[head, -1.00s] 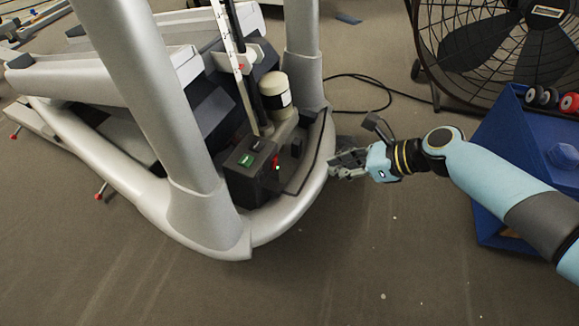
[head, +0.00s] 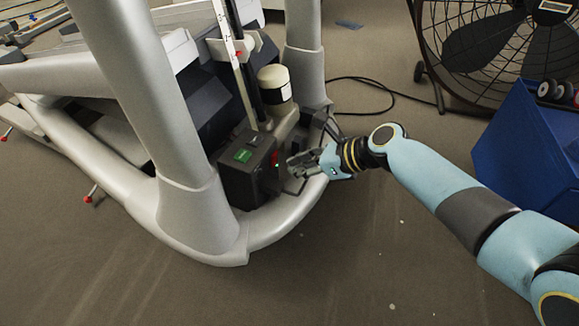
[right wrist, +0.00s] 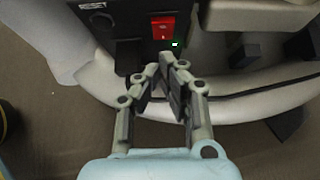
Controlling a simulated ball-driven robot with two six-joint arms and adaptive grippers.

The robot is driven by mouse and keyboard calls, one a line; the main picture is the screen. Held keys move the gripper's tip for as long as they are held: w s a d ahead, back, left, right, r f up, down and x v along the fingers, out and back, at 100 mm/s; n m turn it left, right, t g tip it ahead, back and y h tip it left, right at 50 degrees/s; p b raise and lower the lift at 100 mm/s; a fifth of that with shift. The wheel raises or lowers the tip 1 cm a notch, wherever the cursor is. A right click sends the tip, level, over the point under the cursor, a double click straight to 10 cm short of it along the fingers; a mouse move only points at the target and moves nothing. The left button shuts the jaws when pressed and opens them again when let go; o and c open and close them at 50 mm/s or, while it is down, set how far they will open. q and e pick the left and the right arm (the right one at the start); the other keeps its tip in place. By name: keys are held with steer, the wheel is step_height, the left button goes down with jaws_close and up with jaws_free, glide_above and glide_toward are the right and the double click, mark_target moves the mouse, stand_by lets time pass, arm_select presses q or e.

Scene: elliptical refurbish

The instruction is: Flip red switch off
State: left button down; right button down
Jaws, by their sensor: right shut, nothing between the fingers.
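The red switch (right wrist: 163,27) is on the face of a dark control box in the right wrist view, with a small lit green light (right wrist: 175,44) just below it. In the head view the red switch (head: 275,158) shows on the right side of the dark box (head: 243,184), which has a green label on top. My right gripper (right wrist: 161,62) is shut and empty, its fingertips just below the switch in the wrist view. In the head view my right gripper (head: 292,163) is close to the box's right side; contact cannot be told. My left gripper is not in view.
The box sits inside the elliptical's curved grey frame (head: 280,222), with a thick upright (head: 190,150) to its left. A white-and-black cylinder (head: 274,84) stands behind. A large fan (head: 485,45) and a blue bin (head: 525,140) are at the right. Open carpet lies in front.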

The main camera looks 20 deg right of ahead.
mark_target(275, 160)
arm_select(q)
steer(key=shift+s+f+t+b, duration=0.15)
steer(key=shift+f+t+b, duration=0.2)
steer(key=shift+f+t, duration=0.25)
arm_select(e)
steer(key=shift+w+a+r, duration=0.15)
steer(key=shift+w+a, duration=0.65)
steer(key=shift+a, duration=0.05)
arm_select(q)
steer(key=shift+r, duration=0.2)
